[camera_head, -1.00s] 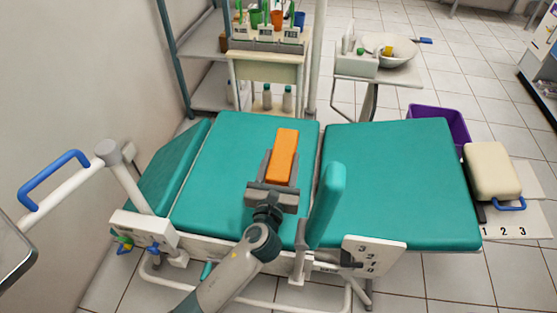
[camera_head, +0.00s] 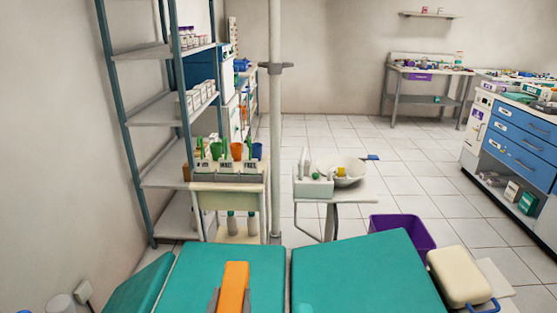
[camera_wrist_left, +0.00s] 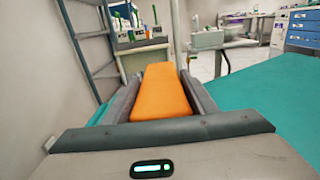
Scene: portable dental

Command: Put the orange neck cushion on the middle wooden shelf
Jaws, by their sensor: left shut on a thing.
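The orange neck cushion (camera_head: 235,284) is a long orange block at the bottom of the head view, over the teal dental chair (camera_head: 265,272). My left gripper (camera_head: 232,298) is shut on it, with a grey finger along each side. The left wrist view shows the cushion (camera_wrist_left: 160,92) between both fingers. Whether it touches the chair is unclear. A rack with teal posts stands at the left; its middle shelf (camera_head: 160,112) is pale and carries white boxes at its right end. I cannot tell whether it is wooden. My right gripper is out of view.
A small cart (camera_head: 229,185) with labelled cups stands between chair and rack. A white pole (camera_head: 276,120) rises beside it. A side table (camera_head: 350,190) holds a bowl. A purple bin (camera_head: 415,232) and beige cushion (camera_head: 460,275) are at the right. Open floor lies behind.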

